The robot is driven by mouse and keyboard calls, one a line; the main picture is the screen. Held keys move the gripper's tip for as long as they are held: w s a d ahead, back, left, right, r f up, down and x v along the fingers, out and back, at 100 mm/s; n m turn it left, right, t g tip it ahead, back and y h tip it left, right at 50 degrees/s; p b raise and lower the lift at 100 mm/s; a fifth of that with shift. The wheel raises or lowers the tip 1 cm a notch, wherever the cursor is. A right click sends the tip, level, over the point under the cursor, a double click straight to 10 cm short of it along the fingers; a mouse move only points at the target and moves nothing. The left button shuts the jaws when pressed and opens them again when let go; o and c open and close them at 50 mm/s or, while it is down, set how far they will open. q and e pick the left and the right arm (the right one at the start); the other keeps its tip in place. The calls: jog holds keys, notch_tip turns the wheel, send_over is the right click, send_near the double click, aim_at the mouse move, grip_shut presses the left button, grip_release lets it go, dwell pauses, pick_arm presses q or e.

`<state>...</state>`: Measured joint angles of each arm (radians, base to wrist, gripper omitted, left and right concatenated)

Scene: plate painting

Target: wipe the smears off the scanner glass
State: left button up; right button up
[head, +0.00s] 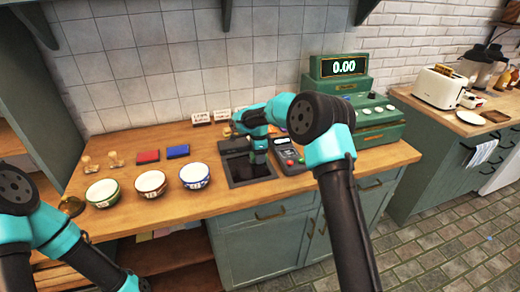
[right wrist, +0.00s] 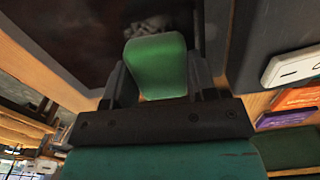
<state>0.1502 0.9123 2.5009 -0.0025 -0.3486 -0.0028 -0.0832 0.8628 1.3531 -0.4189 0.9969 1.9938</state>
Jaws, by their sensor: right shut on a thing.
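The scanner glass (head: 238,171) is a dark panel set in the wooden counter, in the middle of the head view. My right gripper (head: 259,157) is over its right part, pointing down. In the right wrist view the gripper is shut on a green block (right wrist: 156,62), possibly a sponge or eraser. A pale grey smear (right wrist: 150,25) shows on the dark glass just beyond the block. Whether the block touches the glass I cannot tell. The arm and gripper hide part of the glass in the head view. My left arm is at the lower left; its fingers are out of view.
A card terminal (head: 288,155) stands close right of the glass, with a green register (head: 365,118) beyond. Three bowls, green (head: 103,192), red (head: 150,183) and blue (head: 195,175), stand left. Red (head: 148,156) and blue (head: 178,151) pads lie behind them. Small cards (head: 201,118) stand behind.

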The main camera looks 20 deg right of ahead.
aim_at(249, 161)
jog(key=a, duration=0.4)
jog(key=shift+f, duration=0.15)
jog(key=shift+c, duration=0.4)
jog(key=shift+d, duration=1.9)
jog(key=shift+d+r, duration=0.2)
jog(key=shift+a+r, duration=0.1)
jog(key=shift+r, duration=3.8)
